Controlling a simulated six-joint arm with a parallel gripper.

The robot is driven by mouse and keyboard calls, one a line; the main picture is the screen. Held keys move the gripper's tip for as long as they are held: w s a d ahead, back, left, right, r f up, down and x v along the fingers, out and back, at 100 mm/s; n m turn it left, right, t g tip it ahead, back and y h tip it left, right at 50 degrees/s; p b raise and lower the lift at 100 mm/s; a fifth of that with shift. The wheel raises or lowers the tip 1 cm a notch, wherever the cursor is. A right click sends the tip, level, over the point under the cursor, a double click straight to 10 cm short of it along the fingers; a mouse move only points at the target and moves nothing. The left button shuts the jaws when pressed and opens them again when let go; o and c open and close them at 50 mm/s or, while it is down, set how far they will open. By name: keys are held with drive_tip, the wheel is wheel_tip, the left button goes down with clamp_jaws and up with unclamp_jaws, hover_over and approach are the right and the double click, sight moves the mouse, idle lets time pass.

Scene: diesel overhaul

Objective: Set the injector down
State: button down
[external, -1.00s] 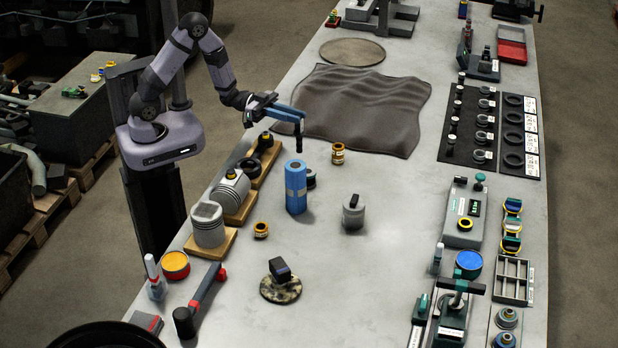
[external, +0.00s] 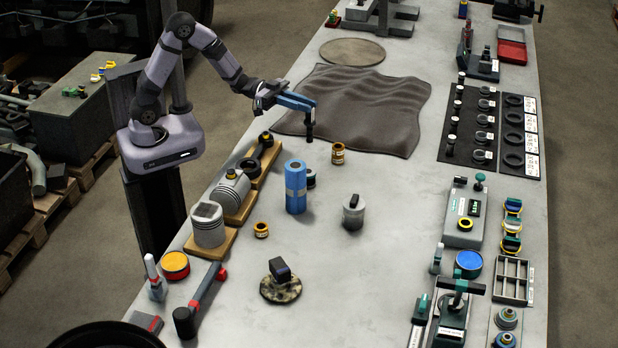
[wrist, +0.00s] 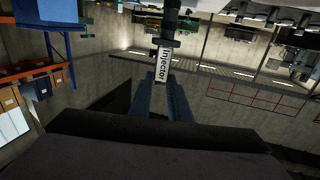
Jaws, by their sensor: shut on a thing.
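My gripper (external: 312,106) is shut on the injector (external: 309,127), a slim dark part that hangs upright, pointing down from the blue fingers. In the wrist view the injector (wrist: 164,62) shows between the fingertips with a white label reading "Injector". My gripper (wrist: 165,82) also shows there. In the external view the injector's lower end is in front of the near left edge of the grey cloth (external: 375,95). I cannot tell whether it touches anything; it seems to be held above the bench.
A small yellow-ringed part (external: 338,154) stands just right of and nearer than the injector. A blue roll (external: 295,187) stands nearer still. Wooden trays with pistons (external: 208,226) line the left edge.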

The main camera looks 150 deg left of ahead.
drive_tip(key=w+a+r+m+t+h+b, duration=0.1)
drive_tip(key=w+a+b, duration=0.15)
drive_tip(key=w, duration=0.75)
drive_tip(key=w+a+h+b, duration=0.1)
drive_tip(key=w+a+b, duration=0.15)
drive_tip(key=w, duration=0.85)
wheel_tip(320, 180, down, 10)
drive_tip(key=p, duration=0.2)
drive_tip(key=shift+s+f, duration=0.1)
drive_tip(key=shift+f, duration=0.15)
drive_tip(key=c, duration=1.7)
unclamp_jaws()
drive_tip(key=shift+o, duration=0.2)
